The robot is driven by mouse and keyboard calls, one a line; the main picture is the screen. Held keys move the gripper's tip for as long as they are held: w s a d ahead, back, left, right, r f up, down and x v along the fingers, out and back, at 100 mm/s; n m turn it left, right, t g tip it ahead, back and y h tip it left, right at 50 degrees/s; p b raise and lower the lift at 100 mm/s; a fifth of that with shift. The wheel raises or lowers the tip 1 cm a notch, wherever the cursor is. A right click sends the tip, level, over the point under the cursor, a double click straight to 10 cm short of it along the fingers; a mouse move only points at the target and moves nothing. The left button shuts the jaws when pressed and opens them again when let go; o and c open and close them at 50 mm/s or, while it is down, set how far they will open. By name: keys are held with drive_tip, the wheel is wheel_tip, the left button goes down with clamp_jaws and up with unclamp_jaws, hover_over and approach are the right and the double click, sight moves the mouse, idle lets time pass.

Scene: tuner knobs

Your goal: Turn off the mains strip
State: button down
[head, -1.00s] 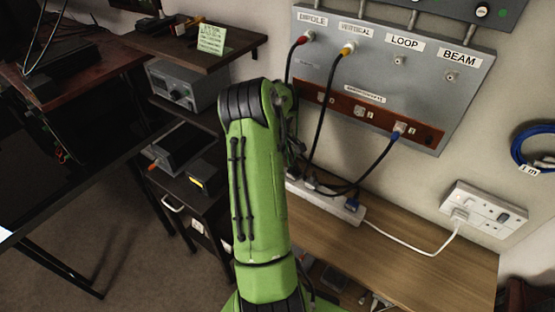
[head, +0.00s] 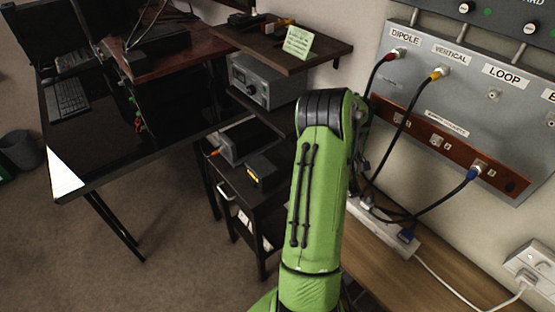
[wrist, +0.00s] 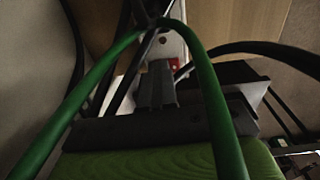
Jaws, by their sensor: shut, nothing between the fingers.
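The mains strip (head: 412,243) is a long white block on the wooden bench below the antenna panel. My gripper (wrist: 157,88) is hidden behind the arm there. In the wrist view its grey fingers are together and empty, pointing towards a pale piece (wrist: 170,45) with a small red part, which looks like an end of the strip. I cannot tell whether they touch.
The grey antenna panel (head: 470,100) rises behind the bench, with black cables hanging down from it to the strip area. A white wall socket (head: 535,262) is at the right. A dark shelf unit (head: 262,205) with equipment stands left of the arm. Green cables (wrist: 205,85) cross the wrist view.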

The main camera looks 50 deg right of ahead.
drive_tip(key=shift+a+f+b, duration=0.45)
drive_tip(key=shift+f+b, duration=0.05)
drive_tip(key=shift+f, duration=0.1)
drive_tip(key=shift+w+h+b, duration=0.15)
drive_tip(key=shift+h+b, duration=0.15)
drive_tip(key=shift+b, duration=0.35)
wheel_tip(320, 180, up, 12)
drive_tip(key=a+p, duration=0.1)
drive_tip(key=p, duration=0.2)
drive_tip(key=w+a+r+t+b, duration=0.1)
drive_tip(key=w+a+r, duration=0.1)
drive_tip(key=a, duration=0.5)
drive_tip(key=w+a+r+t+b, duration=0.1)
drive_tip(key=w+a+r, duration=0.2)
drive_tip(key=a, duration=0.5)
drive_tip(key=w+a+r+t, duration=0.1)
drive_tip(key=w+a+r, duration=0.1)
drive_tip(key=a, duration=0.5)
drive_tip(key=shift+w+a+r+b, duration=0.2)
drive_tip(key=shift+a+r+b, duration=0.2)
drive_tip(key=shift+r, duration=0.1)
